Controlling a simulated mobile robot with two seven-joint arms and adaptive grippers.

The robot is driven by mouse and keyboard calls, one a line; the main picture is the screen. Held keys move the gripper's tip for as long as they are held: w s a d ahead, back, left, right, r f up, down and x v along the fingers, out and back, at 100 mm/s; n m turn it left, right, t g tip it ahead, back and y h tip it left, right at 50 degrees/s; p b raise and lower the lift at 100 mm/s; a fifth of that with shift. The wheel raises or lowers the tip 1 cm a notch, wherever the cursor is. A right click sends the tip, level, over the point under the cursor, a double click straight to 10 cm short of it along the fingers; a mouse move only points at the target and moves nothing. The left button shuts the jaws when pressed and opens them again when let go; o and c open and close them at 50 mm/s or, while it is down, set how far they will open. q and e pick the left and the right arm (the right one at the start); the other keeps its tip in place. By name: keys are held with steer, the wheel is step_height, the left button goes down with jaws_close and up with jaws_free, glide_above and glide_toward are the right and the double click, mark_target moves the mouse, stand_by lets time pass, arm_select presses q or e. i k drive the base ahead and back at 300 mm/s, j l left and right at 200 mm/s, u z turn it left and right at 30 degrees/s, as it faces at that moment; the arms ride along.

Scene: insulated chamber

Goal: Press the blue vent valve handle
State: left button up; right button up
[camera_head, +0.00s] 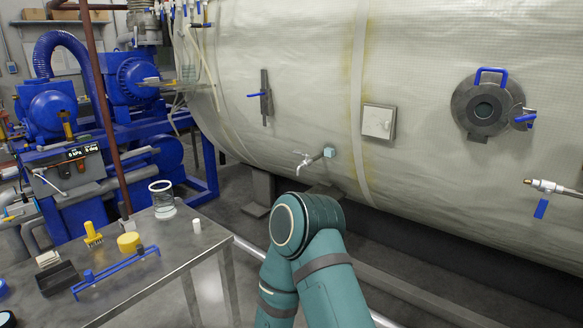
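Several blue handles show on the large pale insulated chamber (440,45), and I cannot tell for sure which one is the vent valve's. A blue lever (254,94) sticks out left from a dark vertical plate on the chamber wall. A blue handle (541,208) hangs below a metal valve fitting (552,187) at the right edge. Another blue lever (526,118) sits beside the round port (485,108). One of my teal arms rises at the bottom middle, its elbow below the small tap (306,161). Neither gripper is visible.
A metal table (205,246) at the lower left carries a glass jar (162,198), a yellow brush (92,235), a blue bar tool (115,273) and small items. Blue pumps (135,80) stand behind it. A white box (378,121) is fixed to the chamber wall.

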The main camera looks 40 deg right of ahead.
mark_target(542, 205)
steer(key=z, duration=2.95)
